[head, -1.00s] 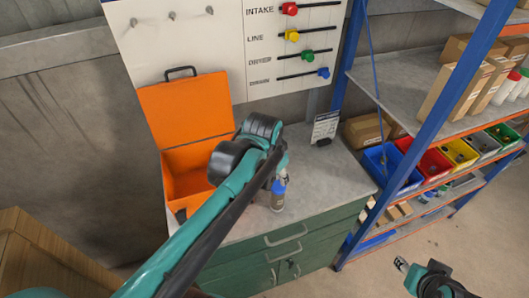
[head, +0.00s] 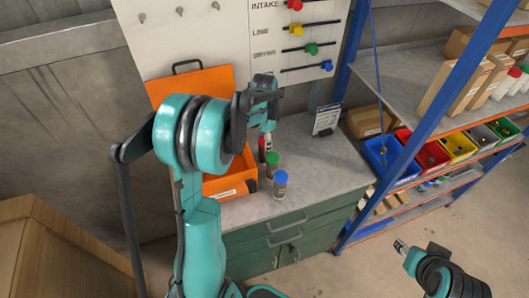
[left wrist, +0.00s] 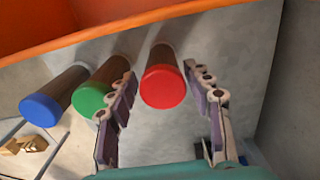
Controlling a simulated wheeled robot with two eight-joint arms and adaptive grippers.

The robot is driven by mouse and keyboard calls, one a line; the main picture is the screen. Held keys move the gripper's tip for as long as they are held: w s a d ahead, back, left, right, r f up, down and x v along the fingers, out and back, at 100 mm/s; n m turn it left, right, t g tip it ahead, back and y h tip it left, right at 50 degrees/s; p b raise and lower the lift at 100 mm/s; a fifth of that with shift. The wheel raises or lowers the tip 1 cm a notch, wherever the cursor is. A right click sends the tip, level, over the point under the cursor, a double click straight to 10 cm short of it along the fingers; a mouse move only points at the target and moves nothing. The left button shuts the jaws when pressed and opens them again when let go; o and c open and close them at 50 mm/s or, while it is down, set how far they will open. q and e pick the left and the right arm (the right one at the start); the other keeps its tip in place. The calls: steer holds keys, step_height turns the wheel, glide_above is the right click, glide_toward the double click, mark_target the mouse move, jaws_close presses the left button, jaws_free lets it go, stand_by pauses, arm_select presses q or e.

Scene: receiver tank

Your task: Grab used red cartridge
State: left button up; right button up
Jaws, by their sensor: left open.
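The red cartridge (left wrist: 163,86) shows its red cap in the left wrist view, between my left gripper's two fingers (left wrist: 160,74). The fingers are apart, one on each side of it; I cannot tell whether either touches it. In the head view my left gripper (head: 268,138) is above the back of the cabinet top and mostly covers the red cartridge (head: 262,146). The green cartridge (head: 272,164) and blue cartridge (head: 280,184) stand in front of it; their caps also show in the left wrist view, green (left wrist: 90,101) and blue (left wrist: 40,109). My right gripper (head: 401,246) is low at the right, its opening unclear.
An open orange box (head: 232,188) stands left of the cartridges, close to them. A small sign (head: 326,119) stands at the back right of the cabinet top (head: 325,165). Blue-framed shelves (head: 405,150) with colored bins rise at the right. The counter's right part is clear.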

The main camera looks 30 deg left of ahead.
mark_target(262, 159)
arm_select(q)
steer(key=f, duration=0.3)
steer(key=f+b, duration=0.1)
steer(key=f, duration=0.1)
steer(key=shift+w+f, duration=0.2)
steer(key=shift+f, duration=0.2)
steer(key=shift+r, duration=0.1)
steer(key=c, duration=1)
